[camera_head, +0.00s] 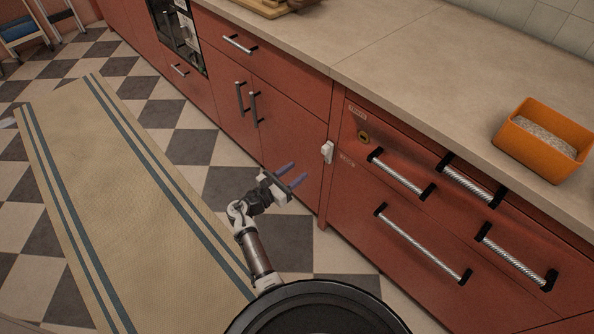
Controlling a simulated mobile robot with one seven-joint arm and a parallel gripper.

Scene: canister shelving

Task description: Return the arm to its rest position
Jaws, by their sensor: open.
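My gripper (293,174) is at the end of my arm, near the middle of the view. Its two bluish fingers are spread apart with nothing between them. It appears in front of the red lower cabinet doors, over the checkered floor. My arm reaches up from the dark round top of my own body at the bottom of the picture. Whether the gripper touches the cabinet front cannot be told, but a gap seems to show.
Red cabinets (290,117) with metal handles run along the right, under a beige countertop (400,58). An orange tub (513,147) with grainy contents stands on the counter. A beige striped rug (120,190) lies on the checkered floor at left. A blue stool-like item (18,28) is at far left.

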